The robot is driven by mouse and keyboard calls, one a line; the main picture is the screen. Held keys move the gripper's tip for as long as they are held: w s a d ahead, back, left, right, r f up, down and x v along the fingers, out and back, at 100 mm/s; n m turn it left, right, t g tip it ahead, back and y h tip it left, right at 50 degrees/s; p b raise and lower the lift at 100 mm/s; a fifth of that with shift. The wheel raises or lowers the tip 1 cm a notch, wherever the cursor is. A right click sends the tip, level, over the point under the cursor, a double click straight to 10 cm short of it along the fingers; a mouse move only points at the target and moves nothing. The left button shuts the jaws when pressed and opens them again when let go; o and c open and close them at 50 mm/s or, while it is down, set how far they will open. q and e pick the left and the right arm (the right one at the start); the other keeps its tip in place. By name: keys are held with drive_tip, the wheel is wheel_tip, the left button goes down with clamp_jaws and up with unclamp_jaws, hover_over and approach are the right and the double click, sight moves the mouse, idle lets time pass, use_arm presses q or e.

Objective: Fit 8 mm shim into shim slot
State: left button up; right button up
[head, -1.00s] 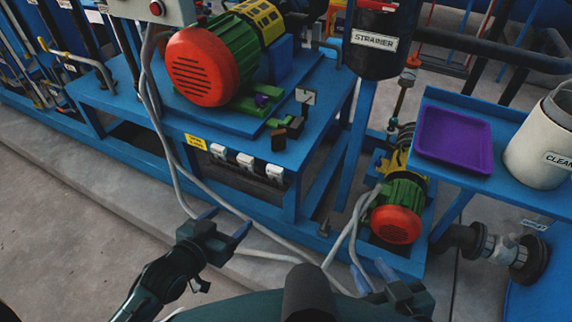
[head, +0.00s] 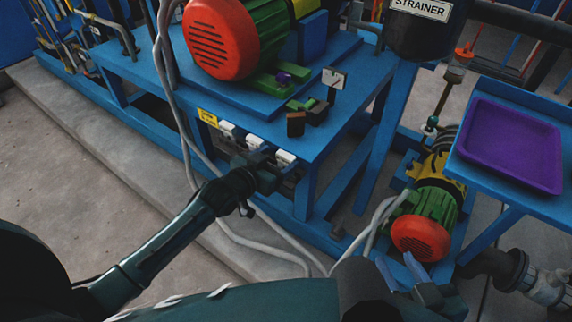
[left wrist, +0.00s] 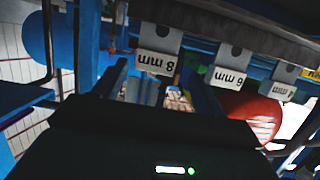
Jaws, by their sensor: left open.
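The 8 mm shim (left wrist: 158,62) hangs by its white label in the left wrist view, where the label reads upside down. In the head view the rightmost white label (head: 285,158) on the blue stand's front edge appears to be the same one. My left gripper (head: 268,162) is at this label, partly hiding the row. In the left wrist view its fingers (left wrist: 162,88) are apart, with the 8 mm label just beyond and between them, not clasped. My right gripper (head: 403,268) is at the bottom right, open and empty. I cannot clearly pick out the shim slot.
The 6 mm shim (left wrist: 226,78) and 4 mm shim (left wrist: 281,91) hang beside it. Above are a red-green motor (head: 222,40), its green foot (head: 270,80) and dark blocks (head: 296,123). Grey cables (head: 180,110) run close to my left arm. A purple tray (head: 510,145) is at right.

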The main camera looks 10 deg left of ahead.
sight(283, 158)
use_arm(q)
drive_tip(key=x, duration=0.1)
drive_tip(key=b+x, duration=0.1)
drive_tip(key=x, duration=0.2)
drive_tip(key=shift+d+f+b, duration=0.35)
drive_tip(key=shift+d+b, duration=0.05)
drive_tip(key=shift+w+d, duration=0.2)
drive_tip(key=shift+w, duration=0.2)
use_arm(e)
drive_tip(key=shift+w+a+f+n, duration=0.2)
drive_tip(key=shift+f+n, duration=0.05)
drive_tip(key=shift+f, duration=0.25)
drive_tip(key=shift+w+a+f+n, duration=0.15)
drive_tip(key=shift+f+n, duration=0.1)
drive_tip(key=shift+f, duration=0.25)
use_arm(q)
drive_tip(key=shift+c, duration=0.5)
use_arm(e)
drive_tip(key=shift+y, duration=0.3)
use_arm(q)
drive_tip(key=c, duration=1.1)
use_arm(e)
drive_tip(key=shift+s+f, duration=0.1)
